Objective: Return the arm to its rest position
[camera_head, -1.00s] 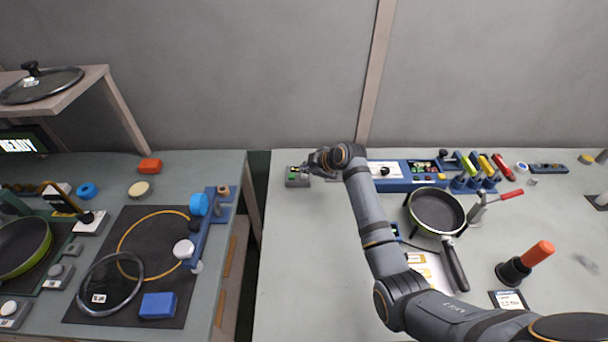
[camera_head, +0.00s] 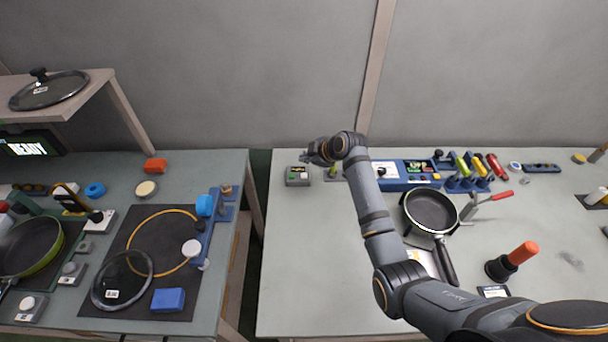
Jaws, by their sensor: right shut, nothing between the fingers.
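My right arm comes in from the lower right and reaches over the right table (camera_head: 310,270) to its back left part. My right gripper (camera_head: 305,158) is small in view at the end of the arm. It is shut with nothing in it, just above and beyond a small grey button box (camera_head: 297,177) with a green button. A gap shows between the gripper and the box. My left gripper and left arm are not in view.
A black pan (camera_head: 431,212) stands right of my forearm. A blue control panel (camera_head: 408,172) lies behind it, with coloured handles at its right. An orange-topped post (camera_head: 522,253) stands at front right. The left table holds a glass lid (camera_head: 122,281) and green pan (camera_head: 30,247).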

